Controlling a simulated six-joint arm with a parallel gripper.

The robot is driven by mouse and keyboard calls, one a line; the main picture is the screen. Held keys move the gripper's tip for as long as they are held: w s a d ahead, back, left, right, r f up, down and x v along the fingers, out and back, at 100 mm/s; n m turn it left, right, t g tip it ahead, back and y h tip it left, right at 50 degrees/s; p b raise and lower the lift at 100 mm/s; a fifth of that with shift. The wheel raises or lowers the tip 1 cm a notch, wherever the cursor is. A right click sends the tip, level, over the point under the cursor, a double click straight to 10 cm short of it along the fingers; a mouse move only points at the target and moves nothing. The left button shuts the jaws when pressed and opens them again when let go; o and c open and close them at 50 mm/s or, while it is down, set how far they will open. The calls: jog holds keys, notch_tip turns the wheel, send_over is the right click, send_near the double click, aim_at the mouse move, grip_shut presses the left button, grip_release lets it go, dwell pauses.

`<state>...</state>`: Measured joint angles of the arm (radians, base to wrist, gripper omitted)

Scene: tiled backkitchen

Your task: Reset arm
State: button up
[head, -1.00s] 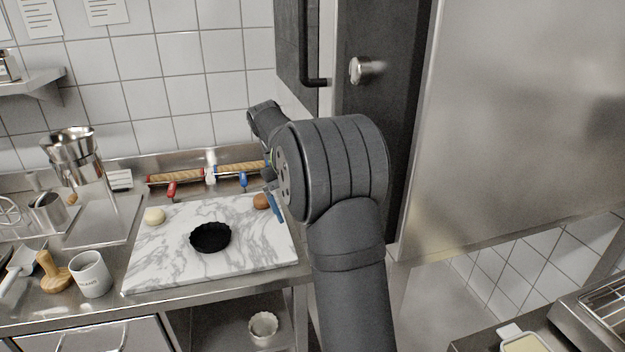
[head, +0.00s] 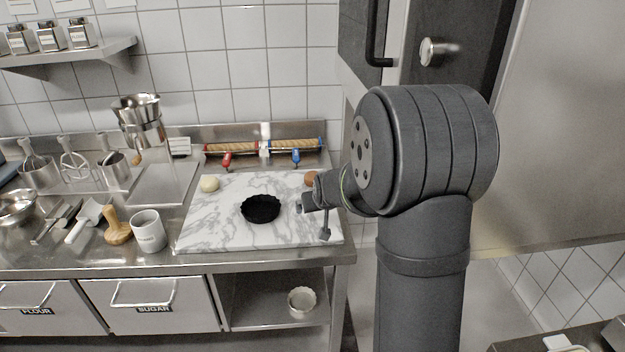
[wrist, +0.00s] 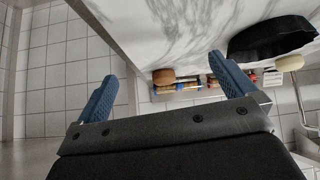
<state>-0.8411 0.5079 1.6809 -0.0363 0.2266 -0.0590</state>
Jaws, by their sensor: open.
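My gripper (head: 313,221) hangs over the right part of the marble board (head: 218,236), its two fingers apart and nothing between them. In the wrist view my gripper (wrist: 163,72) shows two blue fingers spread wide. A black fluted tin (head: 260,209) sits on the board, left of my gripper; it also shows at the upper right of the wrist view (wrist: 270,38). A brown ball (head: 310,178) lies at the board's back right, partly hidden by my arm. A pale ball (head: 209,184) lies at the back left.
Two rolling pins, one red-handled (head: 230,148) and one blue-handled (head: 294,146), lie behind the board. A mug (head: 149,236) and wooden tamper (head: 116,228) stand left of it. A steel cabinet (head: 545,130) is at the right. A white fluted dish (head: 302,302) sits on the lower shelf.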

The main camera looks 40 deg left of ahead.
jog(key=shift+s+d+r+t+y, duration=0.2)
jog(key=shift+s+r+t+y, duration=0.2)
jog(key=shift+t+y, duration=0.4)
jog(key=w+a, duration=0.1)
jog(key=w+a+m+t+y, duration=0.1)
jog(key=w+a, duration=0.1)
jog(key=w+a+f+t+y, duration=0.1)
jog(key=w, duration=0.1)
jog(key=shift+w+a, duration=0.25)
jog(key=shift+a, duration=0.15)
dwell(0.5)
jog(key=v, duration=1)
jog(key=shift+f, duration=0.2)
